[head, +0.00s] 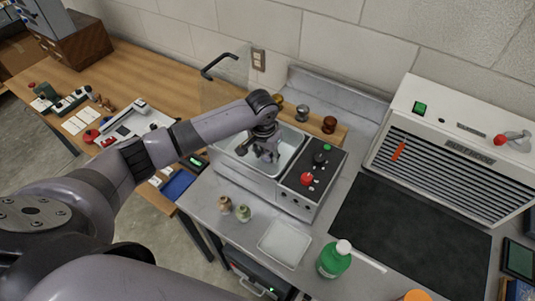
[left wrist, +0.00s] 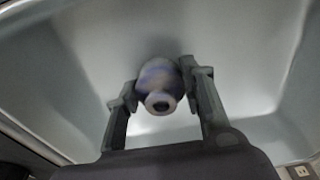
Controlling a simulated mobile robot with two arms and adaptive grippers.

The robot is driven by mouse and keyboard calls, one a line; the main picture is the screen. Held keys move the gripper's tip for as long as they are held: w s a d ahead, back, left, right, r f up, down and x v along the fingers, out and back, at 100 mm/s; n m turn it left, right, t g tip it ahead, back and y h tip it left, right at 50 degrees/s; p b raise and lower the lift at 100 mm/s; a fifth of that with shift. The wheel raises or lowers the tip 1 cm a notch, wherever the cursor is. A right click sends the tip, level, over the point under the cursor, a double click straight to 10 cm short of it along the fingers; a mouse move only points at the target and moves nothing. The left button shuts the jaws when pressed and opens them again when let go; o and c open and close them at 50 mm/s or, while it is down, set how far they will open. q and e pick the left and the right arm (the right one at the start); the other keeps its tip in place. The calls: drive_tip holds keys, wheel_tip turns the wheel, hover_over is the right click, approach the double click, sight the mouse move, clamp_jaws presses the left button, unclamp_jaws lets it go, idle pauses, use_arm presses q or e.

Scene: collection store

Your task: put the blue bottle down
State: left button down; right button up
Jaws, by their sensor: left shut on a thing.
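My left gripper (head: 265,152) reaches down into the steel basin (head: 233,157) of a bench unit with a control panel. In the left wrist view, the left gripper (left wrist: 160,88) is shut on a small blue and whitish bottle (left wrist: 158,76), with its dark round mouth facing the camera. Smooth grey basin walls (left wrist: 255,60) surround it. The bottle cannot be made out in the head view, where the gripper covers it. I cannot tell whether the bottle touches the basin floor. My right gripper is not in view.
A green bottle (head: 334,260) is beside the tray. Small pots (head: 329,124) stand behind the basin. A black mat (head: 410,235) lies clear at the right, before a slatted unit (head: 450,150).

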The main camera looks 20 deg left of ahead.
sight(265, 158)
use_arm(q)
drive_tip(key=shift+f, duration=0.2)
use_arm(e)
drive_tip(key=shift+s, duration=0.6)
use_arm(q)
drive_tip(key=shift+f, duration=0.15)
drive_tip(key=c, duration=1.4)
unclamp_jaws()
drive_tip(key=o, duration=0.3)
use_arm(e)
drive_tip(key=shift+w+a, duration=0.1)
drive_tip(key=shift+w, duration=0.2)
use_arm(q)
drive_tip(key=shift+r, duration=0.25)
drive_tip(key=r, duration=0.4)
drive_tip(key=s+r+b, duration=0.1)
drive_tip(key=r, duration=0.3)
drive_tip(key=r+b, duration=0.1)
drive_tip(key=r, duration=0.2)
drive_tip(key=shift+s+a+r, duration=0.1)
drive_tip(key=shift+s+r, duration=0.1)
drive_tip(key=shift+r, duration=0.2)
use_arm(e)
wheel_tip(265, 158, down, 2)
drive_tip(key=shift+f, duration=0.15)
